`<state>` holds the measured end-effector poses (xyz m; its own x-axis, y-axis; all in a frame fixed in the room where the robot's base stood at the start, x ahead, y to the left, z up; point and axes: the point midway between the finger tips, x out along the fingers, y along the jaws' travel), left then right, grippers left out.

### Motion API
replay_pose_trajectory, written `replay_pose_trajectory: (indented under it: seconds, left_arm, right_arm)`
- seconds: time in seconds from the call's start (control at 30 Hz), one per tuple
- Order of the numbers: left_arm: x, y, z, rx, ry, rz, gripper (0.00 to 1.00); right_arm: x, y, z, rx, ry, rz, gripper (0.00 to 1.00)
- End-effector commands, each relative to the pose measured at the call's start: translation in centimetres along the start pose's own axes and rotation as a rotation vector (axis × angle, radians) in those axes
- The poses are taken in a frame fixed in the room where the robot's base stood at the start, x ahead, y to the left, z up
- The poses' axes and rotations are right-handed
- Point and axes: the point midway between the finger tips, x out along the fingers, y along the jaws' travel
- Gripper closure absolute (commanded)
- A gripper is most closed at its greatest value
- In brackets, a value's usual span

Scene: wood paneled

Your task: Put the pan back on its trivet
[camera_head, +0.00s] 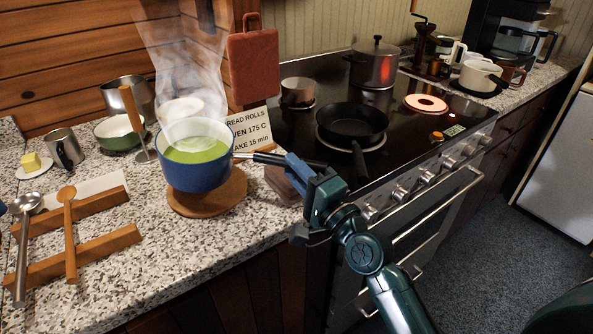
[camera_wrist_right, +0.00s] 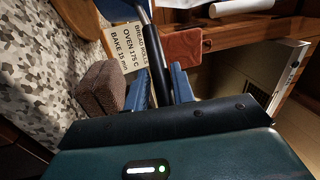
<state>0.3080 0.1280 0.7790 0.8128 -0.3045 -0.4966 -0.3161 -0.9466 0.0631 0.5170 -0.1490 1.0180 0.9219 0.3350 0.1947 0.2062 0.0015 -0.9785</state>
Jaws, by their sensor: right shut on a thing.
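The blue pan (camera_head: 194,173) holds green liquid and steams. It is upright over the round wooden trivet (camera_head: 208,205), set toward the trivet's back left; I cannot tell whether it touches the wood. Its handle (camera_head: 272,158) points right to my right gripper (camera_head: 298,165), which is shut on it. In the right wrist view the dark handle (camera_wrist_right: 156,52) runs between the blue fingers of that gripper (camera_wrist_right: 159,88). My left gripper is not in view.
A recipe card (camera_head: 249,129) and brown block (camera_head: 283,184) stand near the handle. A ladle (camera_head: 23,240) and wooden spoon (camera_head: 69,230) lie on a wooden rack at left. A black frying pan (camera_head: 352,121) sits on the stove; one burner (camera_head: 425,103) glows. The front counter is clear.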

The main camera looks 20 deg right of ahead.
Motion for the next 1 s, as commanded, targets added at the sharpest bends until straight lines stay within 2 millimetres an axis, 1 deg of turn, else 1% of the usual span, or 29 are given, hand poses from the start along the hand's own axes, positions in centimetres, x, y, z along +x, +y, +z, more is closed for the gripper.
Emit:
replay_pose_trajectory:
  seconds: [0.03,0.63,1.0]
  left_arm:
    - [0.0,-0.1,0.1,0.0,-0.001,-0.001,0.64]
    - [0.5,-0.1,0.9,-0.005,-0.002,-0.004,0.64]
    - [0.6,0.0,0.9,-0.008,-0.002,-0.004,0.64]
  right_arm:
    - [0.0,-0.2,0.0,0.003,0.002,-0.008,1.0]
    - [-0.2,0.9,0.0,0.003,0.002,-0.008,1.0]
    - [-0.2,1.0,0.1,0.003,0.002,-0.008,1.0]
